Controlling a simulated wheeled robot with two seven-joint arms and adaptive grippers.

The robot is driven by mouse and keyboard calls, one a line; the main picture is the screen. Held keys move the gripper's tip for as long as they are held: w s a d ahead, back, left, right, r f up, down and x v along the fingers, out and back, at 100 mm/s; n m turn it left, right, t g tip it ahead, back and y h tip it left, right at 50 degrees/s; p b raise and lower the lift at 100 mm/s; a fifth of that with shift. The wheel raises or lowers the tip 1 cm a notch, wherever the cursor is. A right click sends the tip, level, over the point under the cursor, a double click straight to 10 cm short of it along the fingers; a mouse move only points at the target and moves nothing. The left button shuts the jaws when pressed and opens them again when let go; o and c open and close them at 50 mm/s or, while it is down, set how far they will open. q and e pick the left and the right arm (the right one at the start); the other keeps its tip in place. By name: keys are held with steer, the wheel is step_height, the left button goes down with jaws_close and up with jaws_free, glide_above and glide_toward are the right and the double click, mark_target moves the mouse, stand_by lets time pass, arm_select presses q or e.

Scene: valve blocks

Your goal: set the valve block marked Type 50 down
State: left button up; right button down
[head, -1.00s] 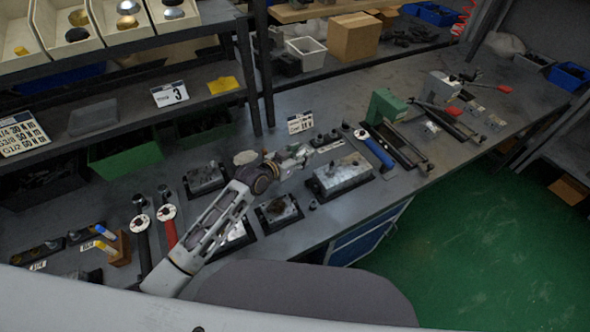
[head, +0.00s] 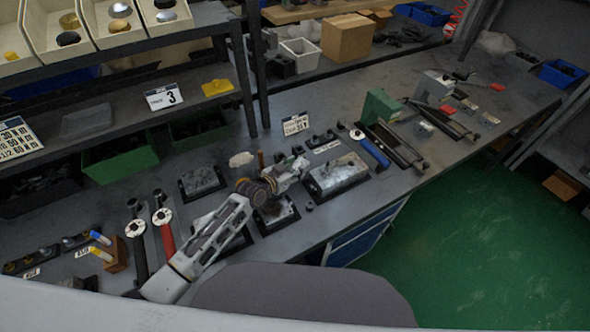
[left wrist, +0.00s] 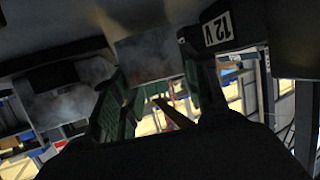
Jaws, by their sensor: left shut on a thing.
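My left gripper (head: 294,168) is over the bench, just left of a large grey metal block (head: 338,174) on a dark base. In the left wrist view its two green-padded fingers (left wrist: 155,95) are closed on a grey metal block (left wrist: 147,58). I cannot read a Type 50 mark on this block, and the hand mostly hides it in the head view. Other grey blocks sit on dark bases: one (head: 202,181) left of the gripper and one (head: 277,214) below it. My right gripper is not in view.
A small sign card (head: 295,123) stands behind the gripper. Red-handled (head: 164,232) and blue-handled (head: 372,150) tools lie on either side. A green device (head: 381,107) stands to the right. The shelf with bins (head: 120,155) bounds the left back.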

arm_select(q)
steer(key=shift+f, duration=0.45)
steer(key=shift+f, duration=0.1)
steer(key=o, duration=1)
steer(key=shift+v, duration=3.8)
steer(key=shift+o, duration=0.2)
